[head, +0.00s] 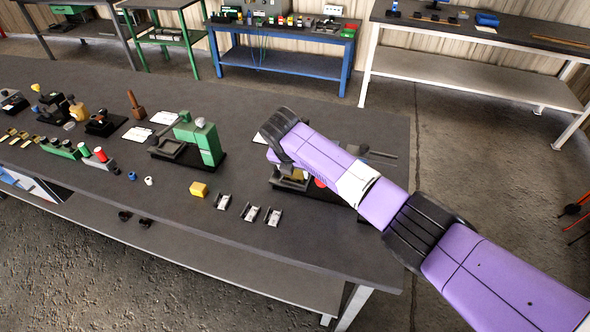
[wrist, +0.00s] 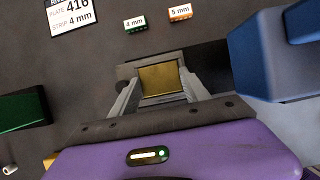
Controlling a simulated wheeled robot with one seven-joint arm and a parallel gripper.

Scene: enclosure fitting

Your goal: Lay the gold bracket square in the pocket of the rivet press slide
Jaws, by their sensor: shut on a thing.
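The gold bracket (wrist: 160,80) shows in the wrist view as a flat gold face between the two fingers of my gripper (wrist: 160,92). My gripper is shut on it. A grey slide (wrist: 128,70) with a dark surround lies around and behind the bracket in that view. I cannot tell whether the bracket rests in the pocket or is held just above it. A blue press body (wrist: 270,65) stands close to the right of the fingers. In the head view my purple arm hides most of the press, and its dark base (head: 335,196) shows below the arm.
A green press (head: 208,142) stands farther left. Tags reading 4 mm (wrist: 134,25) and 5 mm (wrist: 180,12) lie beyond the slide.

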